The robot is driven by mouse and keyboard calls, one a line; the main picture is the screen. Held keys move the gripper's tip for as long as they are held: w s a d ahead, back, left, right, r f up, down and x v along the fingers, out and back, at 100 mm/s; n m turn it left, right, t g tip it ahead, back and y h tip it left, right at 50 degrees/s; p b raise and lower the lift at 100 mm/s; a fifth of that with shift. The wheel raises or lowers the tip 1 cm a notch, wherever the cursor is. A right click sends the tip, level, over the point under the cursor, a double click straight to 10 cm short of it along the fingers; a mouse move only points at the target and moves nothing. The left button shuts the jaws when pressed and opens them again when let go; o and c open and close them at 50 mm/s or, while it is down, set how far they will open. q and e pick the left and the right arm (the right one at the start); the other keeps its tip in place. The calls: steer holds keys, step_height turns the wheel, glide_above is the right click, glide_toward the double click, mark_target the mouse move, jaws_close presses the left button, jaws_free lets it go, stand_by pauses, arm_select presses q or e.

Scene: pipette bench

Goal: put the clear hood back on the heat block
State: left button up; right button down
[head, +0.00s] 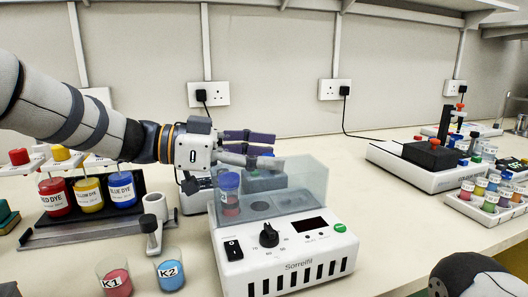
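The heat block (292,271) is a white bench unit with a switch, a black knob and a dark display. The clear hood (305,180) is a see-through box over its top. It looks seated there, but its lower edge is hard to make out. A blue-capped tube (230,192) shows through it at the left. My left gripper (276,151) reaches in from the left, fingers pointing right and apart at the hood's top. Nothing is clearly held; whether the lower finger touches the hood I cannot tell. Part of my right arm shows at bottom right; its fingers are out of view.
Red, yellow and blue dye jars (89,195) stand in a rack at left. Beakers K1 (115,279) and K2 (170,273) stand at front left. Another white device (430,166) and a tray of small jars (492,203) are at right. Bench right of the block is clear.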

arm_select(q)
steer(key=shift+r, duration=0.25)
steer(key=v, duration=1.2)
steer(key=shift+f, duration=0.15)
